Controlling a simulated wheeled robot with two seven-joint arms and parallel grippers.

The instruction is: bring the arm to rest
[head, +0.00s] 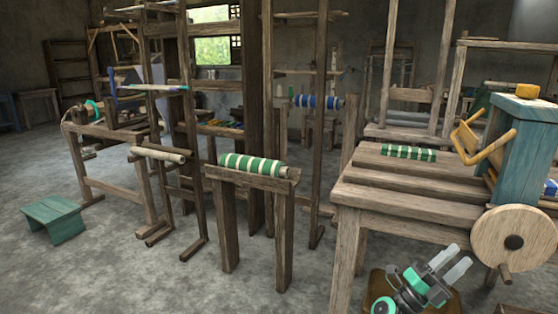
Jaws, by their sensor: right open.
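My right gripper (452,263) shows at the bottom right of the head view. Its two pale fingers are apart, with nothing seen between them, and point up and to the right. It is in front of the wooden bench (385,200) and left of the round wooden wheel (515,242) in the picture. A brown surface (375,306) shows partly behind and below it. My left gripper is out of view.
A green-and-white striped roll (253,165) lies on a wooden stand (250,180) in the middle. Another striped roll (408,153) lies on the bench. A teal box (522,145) with a yellow handle stands at the right. The floor (130,265) at the lower left is mostly clear around a green stool (53,217).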

